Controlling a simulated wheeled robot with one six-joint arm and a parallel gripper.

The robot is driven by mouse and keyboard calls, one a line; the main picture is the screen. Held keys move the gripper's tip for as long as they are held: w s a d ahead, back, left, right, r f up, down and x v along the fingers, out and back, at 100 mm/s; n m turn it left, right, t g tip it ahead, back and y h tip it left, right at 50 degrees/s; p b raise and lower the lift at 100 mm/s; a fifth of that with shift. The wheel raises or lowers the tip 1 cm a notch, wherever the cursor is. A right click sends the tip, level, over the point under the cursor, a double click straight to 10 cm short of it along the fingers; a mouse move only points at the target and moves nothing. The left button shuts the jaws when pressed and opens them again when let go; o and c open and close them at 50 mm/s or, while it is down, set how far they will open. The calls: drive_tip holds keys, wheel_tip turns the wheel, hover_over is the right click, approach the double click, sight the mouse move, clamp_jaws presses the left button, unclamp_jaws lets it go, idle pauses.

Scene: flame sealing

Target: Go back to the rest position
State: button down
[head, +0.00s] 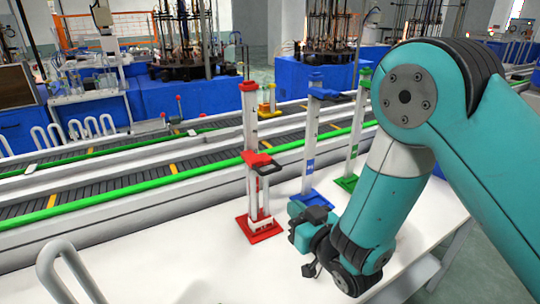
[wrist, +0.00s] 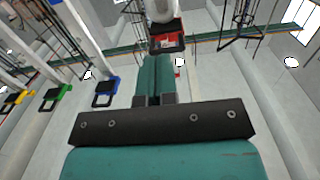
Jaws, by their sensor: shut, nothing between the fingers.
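My gripper (wrist: 154,62) is shut, with its two teal fingers together and nothing between them in the wrist view. In the head view, my teal arm reaches in from the right and bends down. Its wrist is low over the white table (head: 170,265), in front of the blue stand (head: 310,145) and right of the red stand (head: 251,150). The fingertips are hard to make out there. The red stand's clamp (wrist: 168,42) shows just beyond the fingertips in the wrist view; whether they touch is unclear.
A green stand (head: 352,145) stands right of the blue one, close to my arm. A yellow stand (head: 267,100) is farther back. A conveyor with green rails (head: 130,190) runs behind the table. A pale bent tube (head: 50,258) is at lower left. The table's left part is clear.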

wheel_tip(320, 180, up, 4)
drive_tip(key=d+m+g+h, duration=0.2)
drive_tip(key=d+g+h, duration=0.1)
drive_tip(key=s+d+r+n+g+h, duration=0.1)
drive_tip(key=s+d+r+g, duration=0.2)
drive_tip(key=s, duration=0.5)
drive_tip(key=s+d+r+g+h, duration=0.1)
drive_tip(key=s+d+r+g, duration=0.2)
drive_tip(key=s, duration=0.6)
drive_tip(key=s+d+r+n+g, duration=0.1)
drive_tip(key=s+d+r+g, duration=0.3)
drive_tip(key=s, duration=0.4)
drive_tip(key=shift+s+n+g+h, duration=0.3)
drive_tip(key=shift+g+h, duration=0.1)
drive_tip(key=shift+g, duration=0.5)
drive_tip(key=c, duration=1.8)
unclamp_jaws()
